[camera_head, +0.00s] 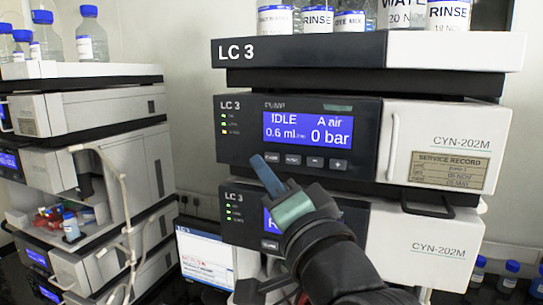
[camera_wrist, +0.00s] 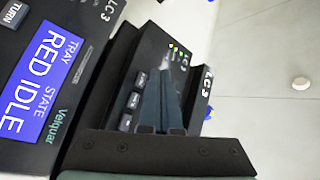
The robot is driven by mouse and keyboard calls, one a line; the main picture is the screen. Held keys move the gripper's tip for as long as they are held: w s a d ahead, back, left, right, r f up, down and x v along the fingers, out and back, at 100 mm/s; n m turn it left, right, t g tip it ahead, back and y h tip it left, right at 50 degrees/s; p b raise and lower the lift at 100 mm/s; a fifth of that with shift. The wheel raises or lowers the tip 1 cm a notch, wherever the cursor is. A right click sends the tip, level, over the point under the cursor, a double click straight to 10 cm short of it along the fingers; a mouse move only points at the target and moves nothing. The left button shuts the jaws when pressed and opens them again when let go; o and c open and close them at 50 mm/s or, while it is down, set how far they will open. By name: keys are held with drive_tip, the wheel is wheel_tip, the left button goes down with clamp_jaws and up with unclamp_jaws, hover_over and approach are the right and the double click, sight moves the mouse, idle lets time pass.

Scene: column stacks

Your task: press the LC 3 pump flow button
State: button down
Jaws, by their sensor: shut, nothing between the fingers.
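The LC 3 pump (camera_head: 330,185) is the upper dark-fronted module with a blue display (camera_head: 308,128) reading IDLE, 0.6 ml and 0 bar. Under the display is a row of buttons (camera_head: 293,159); minus and plus sit at its right, and the two left labels are too small to read surely. The button row also shows, turned sideways, in the wrist view (camera_wrist: 134,100). My gripper (camera_head: 259,160) is shut and empty. In the wrist view, the fingers (camera_wrist: 162,78) cover the pump display.
Below the pump is a second LC 3 module, its display (camera_wrist: 42,80) reading TRAY RED, STATE IDLE; my arm partly covers it. A handle (camera_head: 428,208) juts out between them. Bottles (camera_head: 318,18) stand on top. Another stack (camera_head: 90,150) stands left, beside a monitor (camera_head: 205,257).

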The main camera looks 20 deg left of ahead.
drive_tip(key=shift+s, duration=1.6)
drive_tip(key=s+d+r+n+t+h+b, duration=0.1)
drive_tip(key=s+d+r+t+h+b, duration=0.1)
drive_tip(key=s+d+r+t+h, duration=0.3)
drive_tip(key=s+d+r+n+t+h+b, duration=0.2)
drive_tip(key=s+d+r+t+h, duration=0.3)
drive_tip(key=d, duration=0.5)
drive_tip(key=r+t+h, duration=0.1)
drive_tip(key=t+h, duration=0.1)
drive_tip(key=h, duration=0.1)
drive_tip(key=shift+s+h, duration=0.2)
drive_tip(key=shift+h, duration=0.2)
drive_tip(key=shift+f, duration=0.1)
idle(0.7)
